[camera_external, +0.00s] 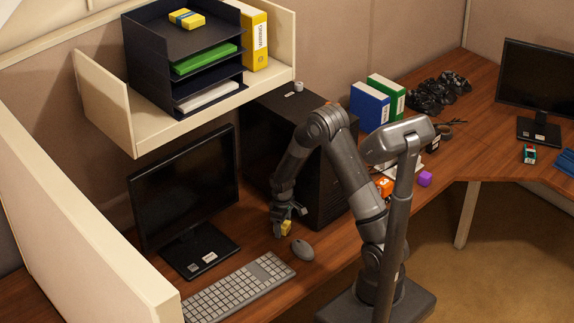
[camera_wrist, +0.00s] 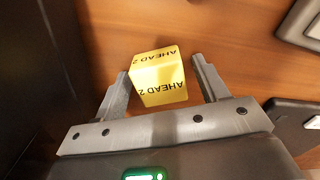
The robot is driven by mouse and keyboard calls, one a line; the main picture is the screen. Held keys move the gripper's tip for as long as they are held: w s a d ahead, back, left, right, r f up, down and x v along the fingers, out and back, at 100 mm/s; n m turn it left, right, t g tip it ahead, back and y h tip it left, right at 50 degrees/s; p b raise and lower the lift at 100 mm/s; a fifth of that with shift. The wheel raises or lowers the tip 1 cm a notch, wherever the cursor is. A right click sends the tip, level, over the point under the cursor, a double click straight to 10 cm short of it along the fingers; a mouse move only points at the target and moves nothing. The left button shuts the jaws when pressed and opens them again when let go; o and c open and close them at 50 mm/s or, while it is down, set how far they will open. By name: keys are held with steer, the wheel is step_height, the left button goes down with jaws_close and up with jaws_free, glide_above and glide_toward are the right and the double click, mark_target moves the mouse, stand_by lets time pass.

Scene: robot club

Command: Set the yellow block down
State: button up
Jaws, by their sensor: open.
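The yellow block (camera_external: 286,228) is on the wooden desk, just left of the mouse, at my gripper's fingertips. In the wrist view the yellow block (camera_wrist: 158,78) has "AHEAD 2" printed on two visible faces. My gripper (camera_external: 288,213) points down over it.
A black computer tower (camera_external: 285,150) stands close behind my gripper. A monitor (camera_external: 185,190) stands to the left, a keyboard (camera_external: 238,287) in front, and a grey mouse (camera_external: 303,250) beside the block.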

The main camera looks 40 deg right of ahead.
steer(key=s+a+r+m+t, duration=0.1)
steer(key=s+r, duration=0.3)
steer(key=r, duration=0.9)
steer(key=s+r+m+t, duration=0.1)
steer(key=s+r, duration=0.3)
steer(key=r, duration=1)
steer(key=s+r+m+t, duration=0.1)
steer(key=s+r, duration=0.3)
steer(key=s, duration=0.3)
steer(key=s+a+r+m+t, duration=0.1)
steer(key=s+r+t, duration=0.1)
steer(key=s, duration=0.6)
steer(key=shift+a+r, duration=0.25)
steer(key=shift+r, duration=0.6)
steer(key=shift+o, duration=0.4)
steer(key=shift+s+m+t, duration=0.3)
steer(key=shift+s, duration=0.25)
